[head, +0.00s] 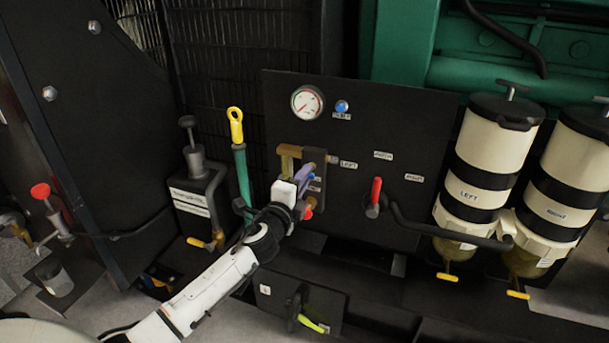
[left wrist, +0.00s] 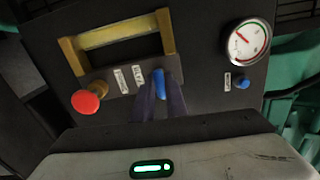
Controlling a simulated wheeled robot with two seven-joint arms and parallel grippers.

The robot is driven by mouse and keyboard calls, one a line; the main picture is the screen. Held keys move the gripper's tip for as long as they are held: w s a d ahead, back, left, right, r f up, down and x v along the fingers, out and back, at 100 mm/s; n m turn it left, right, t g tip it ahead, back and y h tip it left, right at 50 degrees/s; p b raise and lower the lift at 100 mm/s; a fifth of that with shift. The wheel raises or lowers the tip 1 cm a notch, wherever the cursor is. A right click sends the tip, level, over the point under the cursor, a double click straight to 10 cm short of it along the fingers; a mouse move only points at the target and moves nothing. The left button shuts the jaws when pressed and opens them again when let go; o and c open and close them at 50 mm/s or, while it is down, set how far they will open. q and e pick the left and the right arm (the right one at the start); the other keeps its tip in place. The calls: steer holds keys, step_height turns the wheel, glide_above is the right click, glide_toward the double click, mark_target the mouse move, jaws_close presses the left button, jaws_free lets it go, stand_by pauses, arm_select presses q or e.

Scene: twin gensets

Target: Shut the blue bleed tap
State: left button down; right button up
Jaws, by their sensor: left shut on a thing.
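The blue bleed tap (left wrist: 160,84) shows as a small blue lever on the black panel in the left wrist view, between the two dark fingers of my left gripper (left wrist: 160,100). The fingers are shut on it. In the head view my left gripper (head: 305,174) reaches the panel from the lower left, just below a brass bar (head: 289,152). There the gripper largely hides the tap, and I cannot make out its exact angle. My right gripper is not in view.
A pressure gauge (head: 307,102) and a blue knob (head: 341,106) sit higher on the panel. A red-handled lever (head: 375,193) is to the right, before two cream filters (head: 484,152). A red knob (left wrist: 86,101) is left of the tap. A yellow-handled dipstick (head: 236,125) stands left.

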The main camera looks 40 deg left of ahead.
arm_select(q)
steer(key=m, duration=0.4)
steer(key=shift+p, duration=0.35)
steer(key=shift+m, duration=0.3)
steer(key=c, duration=1.9)
jaws_free()
steer(key=shift+o, duration=0.2)
steer(key=v, duration=1)
steer(key=shift+s, duration=0.15)
steer(key=shift+d, duration=0.15)
